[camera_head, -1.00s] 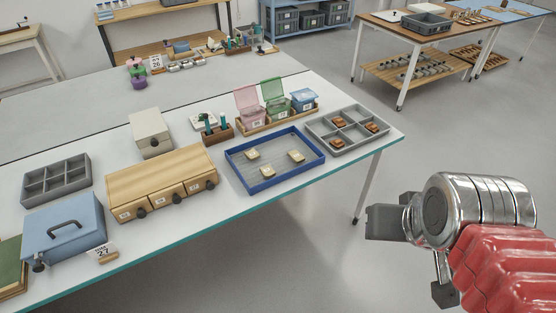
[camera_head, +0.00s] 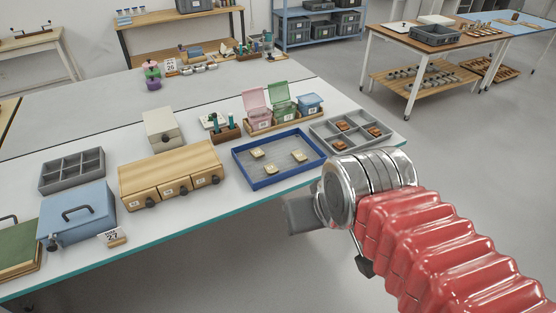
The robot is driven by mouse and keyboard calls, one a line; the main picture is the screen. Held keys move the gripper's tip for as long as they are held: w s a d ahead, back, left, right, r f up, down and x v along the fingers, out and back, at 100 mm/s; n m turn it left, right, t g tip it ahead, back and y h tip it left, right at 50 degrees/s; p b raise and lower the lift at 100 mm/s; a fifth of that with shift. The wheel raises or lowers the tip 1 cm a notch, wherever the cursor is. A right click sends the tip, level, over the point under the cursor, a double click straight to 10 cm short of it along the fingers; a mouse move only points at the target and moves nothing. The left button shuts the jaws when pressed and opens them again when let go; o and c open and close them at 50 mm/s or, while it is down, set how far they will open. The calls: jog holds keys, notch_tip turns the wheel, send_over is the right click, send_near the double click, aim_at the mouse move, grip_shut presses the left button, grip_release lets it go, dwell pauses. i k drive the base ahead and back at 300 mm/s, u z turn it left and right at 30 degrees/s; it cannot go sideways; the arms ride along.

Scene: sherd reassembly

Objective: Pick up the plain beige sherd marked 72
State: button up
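Three pale beige sherds lie apart in a blue tray (camera_head: 243,176) on the white table: a left one (camera_head: 257,154), a lower middle one (camera_head: 270,169) and a right one (camera_head: 299,157). Any number on them is too small to read, so I cannot tell which is 72. My gripper (camera_head: 332,241) is in front of the table's edge, to the lower right of the tray, apart from the sherds. Its dark fingers are seen partly from the side, and the silver wrist hides some of them. I see nothing held in it.
A grey divided tray (camera_head: 318,137) with several orange-brown sherds stands right of the blue tray. Lidded pink, green and blue boxes stand behind. A wooden drawer unit (camera_head: 170,166) stands to the left. Open floor lies in front of the table.

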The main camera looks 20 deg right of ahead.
aim_at(300, 158)
jog(key=u, duration=0.35)
jog(key=i, duration=1)
